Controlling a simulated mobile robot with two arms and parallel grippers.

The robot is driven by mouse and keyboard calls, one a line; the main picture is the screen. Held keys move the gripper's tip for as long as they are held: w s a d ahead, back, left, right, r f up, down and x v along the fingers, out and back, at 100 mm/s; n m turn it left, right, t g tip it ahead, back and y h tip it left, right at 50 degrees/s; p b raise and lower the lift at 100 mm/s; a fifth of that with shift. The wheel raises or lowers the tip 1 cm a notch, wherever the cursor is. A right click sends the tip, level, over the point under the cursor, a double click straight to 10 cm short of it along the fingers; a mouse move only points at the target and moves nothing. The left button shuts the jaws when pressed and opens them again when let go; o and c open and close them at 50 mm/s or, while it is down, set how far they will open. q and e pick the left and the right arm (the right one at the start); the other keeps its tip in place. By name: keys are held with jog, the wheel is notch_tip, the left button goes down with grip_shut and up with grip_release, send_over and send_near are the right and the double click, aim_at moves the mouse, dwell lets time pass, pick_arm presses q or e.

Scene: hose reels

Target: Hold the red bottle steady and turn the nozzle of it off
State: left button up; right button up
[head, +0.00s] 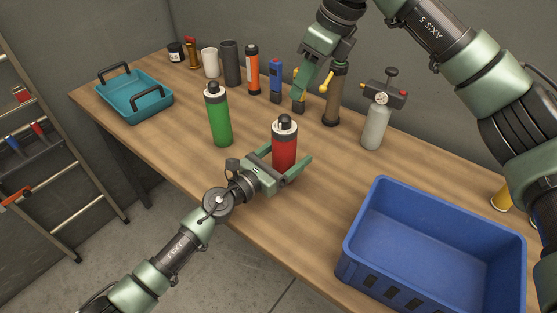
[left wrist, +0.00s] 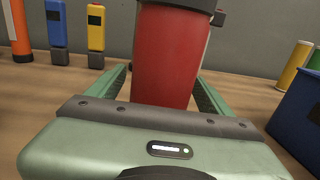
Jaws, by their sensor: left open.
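The red bottle (head: 285,153) stands upright on the wooden table near its front edge, with a dark collar, a white band and a black nozzle (head: 284,122) on top. My left gripper (head: 290,165) is open, with one finger on each side of the bottle's body. In the left wrist view the red bottle (left wrist: 168,55) rises between the two fingers (left wrist: 165,95), with gaps visible beside it; its top is out of that view. My right gripper (head: 301,92) hangs above the back of the table, away from the red bottle; its fingers overlap and its opening cannot be made out.
A green bottle (head: 219,118) stands left of the red one. A blue crate (head: 435,192) fills the front right. A grey bottle with a valve (head: 375,128) and a brown cylinder (head: 335,100) stand behind. A teal tray (head: 150,115) is at the far left.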

pick_arm(q)
jog(key=shift+w+d, duration=0.3)
jog(key=shift+w, duration=0.05)
jog(key=shift+c, duration=0.3)
